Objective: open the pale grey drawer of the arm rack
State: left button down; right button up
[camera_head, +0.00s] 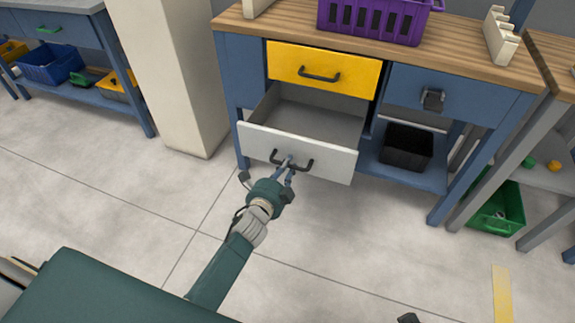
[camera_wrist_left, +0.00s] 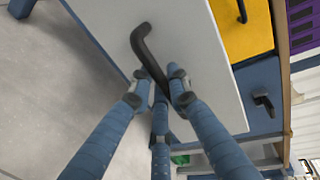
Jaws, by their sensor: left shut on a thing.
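The pale grey drawer (camera_head: 330,158) is pulled out below the yellow drawer, and its inside shows empty in the head view. Its front panel also shows in the left wrist view (camera_wrist_left: 195,45). My left gripper (camera_head: 288,163) is at the drawer front, its fingers shut around the dark bar handle (camera_head: 306,165). In the left wrist view the fingers close on the handle (camera_wrist_left: 142,42) from both sides, with one end of it free above them. My right gripper is not clearly visible; a small dark part shows at the bottom edge of the head view.
The yellow drawer (camera_head: 322,70) above is closed. A blue drawer (camera_head: 448,95) is to the right, over a black bin (camera_head: 406,147) on the lower shelf. A purple basket (camera_head: 375,20) stands on the wooden top. A pale pillar (camera_head: 168,80) is left of the bench. The floor in front is clear.

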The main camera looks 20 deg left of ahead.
pick_arm(q)
jog(key=c, duration=1.7)
grip_release()
jog(key=v, duration=1.2)
